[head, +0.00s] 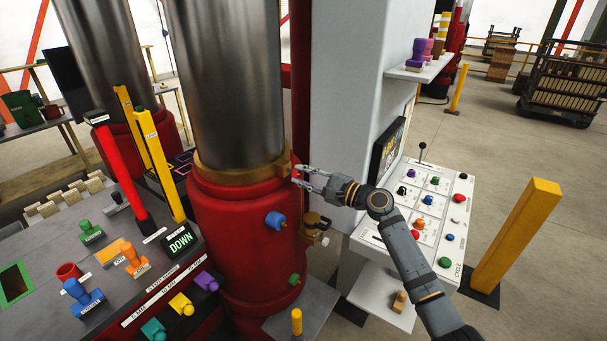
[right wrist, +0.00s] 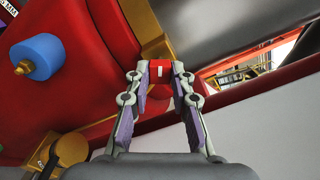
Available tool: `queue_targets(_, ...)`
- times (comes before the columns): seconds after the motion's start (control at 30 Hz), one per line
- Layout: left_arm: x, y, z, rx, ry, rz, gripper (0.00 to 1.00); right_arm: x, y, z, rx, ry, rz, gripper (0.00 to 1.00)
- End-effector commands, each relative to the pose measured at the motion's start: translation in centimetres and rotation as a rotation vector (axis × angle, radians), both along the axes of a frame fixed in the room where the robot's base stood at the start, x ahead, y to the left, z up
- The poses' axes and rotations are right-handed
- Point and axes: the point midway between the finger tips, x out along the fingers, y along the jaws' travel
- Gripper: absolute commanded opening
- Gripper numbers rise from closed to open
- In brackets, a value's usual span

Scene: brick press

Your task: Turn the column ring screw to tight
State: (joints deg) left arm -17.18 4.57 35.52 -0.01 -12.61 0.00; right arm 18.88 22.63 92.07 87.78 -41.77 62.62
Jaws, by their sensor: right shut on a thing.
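The brass column ring (head: 235,174) sits around the foot of the steel column (head: 225,85), on top of the red press body (head: 232,225). In the right wrist view the ring shows as a brass band (right wrist: 146,22). The column ring screw has a red head with a white mark (right wrist: 159,69), next to the ring. My right gripper (head: 298,176) reaches it from the right. In the right wrist view its fingertips (right wrist: 160,76) are on both sides of the red head, shut on it. In the head view the screw is mostly hidden by the fingers. My left gripper is not in view.
A blue knob (head: 276,221) and a brass fitting (head: 317,228) stick out of the press body below my right gripper. A white pillar (head: 345,80) and a control panel (head: 432,205) stand to the right. A yellow post (head: 517,235) stands farther right.

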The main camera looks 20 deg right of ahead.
Motion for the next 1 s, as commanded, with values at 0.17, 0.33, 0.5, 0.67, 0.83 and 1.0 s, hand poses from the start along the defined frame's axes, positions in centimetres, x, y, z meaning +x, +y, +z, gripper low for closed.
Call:
queue_targets(0.17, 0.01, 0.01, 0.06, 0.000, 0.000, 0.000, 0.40, 0.00, -0.02, -0.09, 0.007, 0.007, 0.000, 0.00)
queue_targets(0.33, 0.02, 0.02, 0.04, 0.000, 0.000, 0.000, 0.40, 0.00, -0.01, -0.11, 0.007, 0.007, 0.000, 0.00)
queue_targets(0.5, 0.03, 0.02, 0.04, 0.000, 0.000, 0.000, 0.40, 0.00, -0.01, -0.11, 0.007, 0.007, 0.000, 0.33)
queue_targets(0.67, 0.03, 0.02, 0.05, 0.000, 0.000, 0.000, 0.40, -0.01, -0.01, -0.07, 0.007, 0.006, 0.001, 0.45)
queue_targets(0.83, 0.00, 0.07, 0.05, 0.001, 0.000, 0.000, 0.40, -0.01, 0.00, -0.04, 0.006, 0.006, 0.001, 0.45)
queue_targets(1.0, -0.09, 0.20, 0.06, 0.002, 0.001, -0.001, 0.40, -0.87, -0.78, -0.14, 0.002, 0.006, -0.002, 0.45)
